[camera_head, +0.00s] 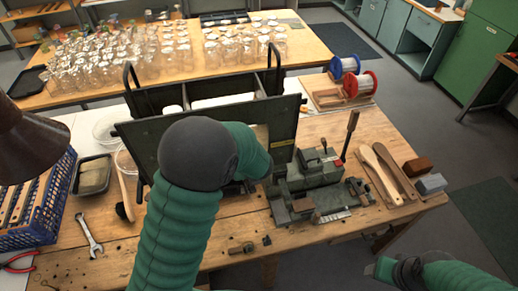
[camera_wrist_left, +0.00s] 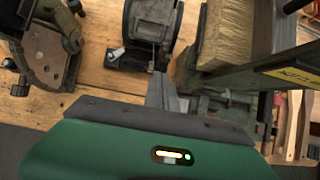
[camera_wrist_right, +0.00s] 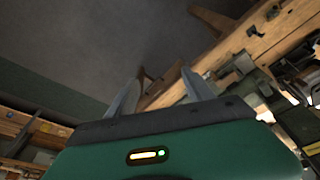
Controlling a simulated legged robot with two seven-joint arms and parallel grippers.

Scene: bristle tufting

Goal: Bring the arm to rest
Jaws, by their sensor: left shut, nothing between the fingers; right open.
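My left arm (camera_head: 180,235) reaches from the bottom edge of the head view over the workbench, in front of a dark green machine (camera_head: 165,135). Its gripper is hidden behind the arm there. In the left wrist view the left gripper (camera_wrist_left: 161,80) has its fingers together and empty, near a dark clamp-like part (camera_wrist_left: 150,30) and a block of pale bristles (camera_wrist_left: 226,32). My right arm (camera_head: 455,275) is low at the right of the head view, off the bench's front edge. In the right wrist view the right gripper (camera_wrist_right: 161,73) has its fingers apart, with nothing between them.
The bench (camera_head: 80,265) holds a blue crate (camera_head: 45,205), a wrench (camera_head: 88,236), a grey vise-like fixture (camera_head: 310,175), wooden handles (camera_head: 380,170) and two wire spools (camera_head: 360,84). A lamp shade (camera_head: 35,140) hangs at left. The floor (camera_head: 420,225) at right is clear.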

